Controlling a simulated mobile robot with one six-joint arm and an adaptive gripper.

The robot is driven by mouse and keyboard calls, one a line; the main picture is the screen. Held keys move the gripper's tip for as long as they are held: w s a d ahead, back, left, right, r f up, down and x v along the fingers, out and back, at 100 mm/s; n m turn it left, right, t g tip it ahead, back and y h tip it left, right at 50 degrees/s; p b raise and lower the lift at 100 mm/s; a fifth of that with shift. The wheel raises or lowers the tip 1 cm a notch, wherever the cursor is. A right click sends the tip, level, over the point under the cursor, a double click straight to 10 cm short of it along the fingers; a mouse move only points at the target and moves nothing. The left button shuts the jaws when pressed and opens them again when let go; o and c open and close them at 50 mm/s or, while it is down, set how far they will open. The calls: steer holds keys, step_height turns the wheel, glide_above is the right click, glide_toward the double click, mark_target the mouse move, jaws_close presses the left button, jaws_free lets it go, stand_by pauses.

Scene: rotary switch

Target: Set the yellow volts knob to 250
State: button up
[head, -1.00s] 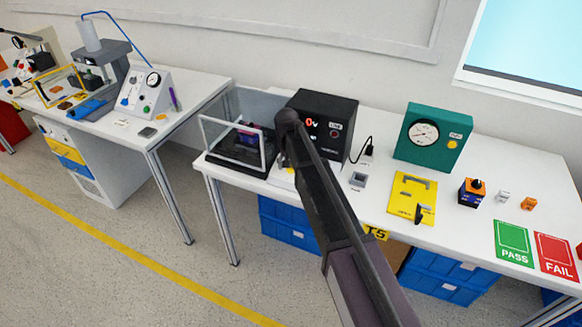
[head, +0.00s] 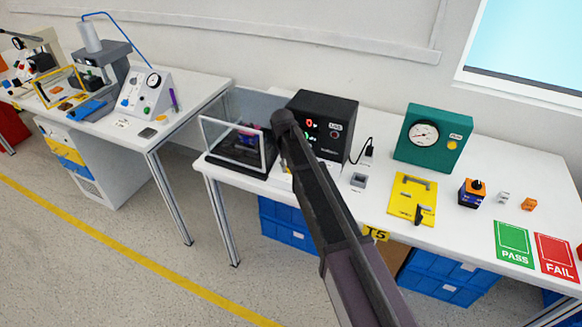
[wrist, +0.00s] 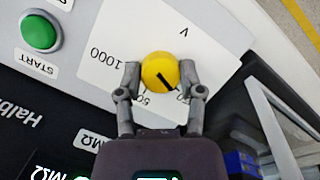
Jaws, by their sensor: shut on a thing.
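The yellow volts knob (wrist: 159,72) sits on a pale panel with a white scale plate (wrist: 112,60) in the wrist view. Its black pointer line runs from near the centre toward the lower right of the picture. The print is upside down: "1000" is at left, "V" at upper right and digits ending in "50" below the knob, partly covered. My gripper (wrist: 161,77) is shut on the knob, one finger on each side. The fingers hide parts of the scale. In the head view my arm covers the knob and gripper.
A green START button (wrist: 41,33) is near the knob. The black tester (head: 322,122) with a red display stands behind my arm. A clear-walled box (head: 235,130) stands left of it. A yellow fixture (head: 411,199) and teal gauge box (head: 433,139) are to the right.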

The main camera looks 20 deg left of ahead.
stand_by(0.3)
steer(key=o, duration=1.2)
steer(key=shift+c, duration=0.2)
